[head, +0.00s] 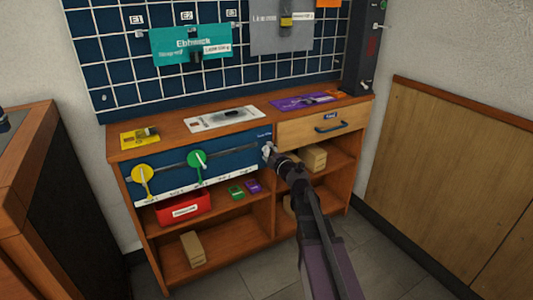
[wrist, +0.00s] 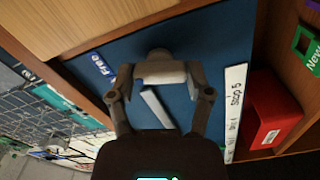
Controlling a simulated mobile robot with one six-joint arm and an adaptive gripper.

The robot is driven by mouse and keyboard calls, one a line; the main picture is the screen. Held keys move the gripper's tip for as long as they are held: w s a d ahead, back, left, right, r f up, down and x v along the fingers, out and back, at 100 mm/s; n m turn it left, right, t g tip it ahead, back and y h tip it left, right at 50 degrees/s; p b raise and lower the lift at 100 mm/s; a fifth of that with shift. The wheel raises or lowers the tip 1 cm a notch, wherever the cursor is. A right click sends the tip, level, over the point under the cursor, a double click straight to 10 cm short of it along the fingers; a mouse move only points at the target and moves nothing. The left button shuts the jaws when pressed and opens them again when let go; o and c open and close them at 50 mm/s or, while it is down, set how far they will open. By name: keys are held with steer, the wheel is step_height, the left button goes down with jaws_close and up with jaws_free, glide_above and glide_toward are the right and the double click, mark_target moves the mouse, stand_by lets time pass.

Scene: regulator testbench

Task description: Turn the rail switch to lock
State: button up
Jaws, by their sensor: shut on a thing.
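The rail switch (wrist: 158,72) is a pale handle on a dark round base, on the blue panel (wrist: 85,75). My gripper (wrist: 162,80) is shut on the handle, with one finger on each side. A label reading "Free" stands to the left of the switch in the wrist view; no lock label is readable. In the head view my gripper (head: 273,156) is at the right end of the blue panel (head: 225,160) and largely hides the switch. A grey rail (head: 170,162) runs along that panel, with a yellow disc (head: 143,174) and a green disc (head: 197,160) on it.
A drawer (head: 300,133) with a blue handle is right of the panel. Below are open shelves with a red box (head: 183,208), small green and purple items, and cardboard boxes (head: 313,158). A white strip (wrist: 235,110) reading "Stop 5" runs along the panel's edge.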

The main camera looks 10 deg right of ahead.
steer(key=n, duration=0.6)
steer(key=shift+s+d, duration=0.1)
steer(key=n, duration=0.6)
steer(key=shift+n, duration=0.3)
steer(key=o, duration=1.1)
steer(key=shift+o, duration=0.2)
steer(key=v, duration=1.2)
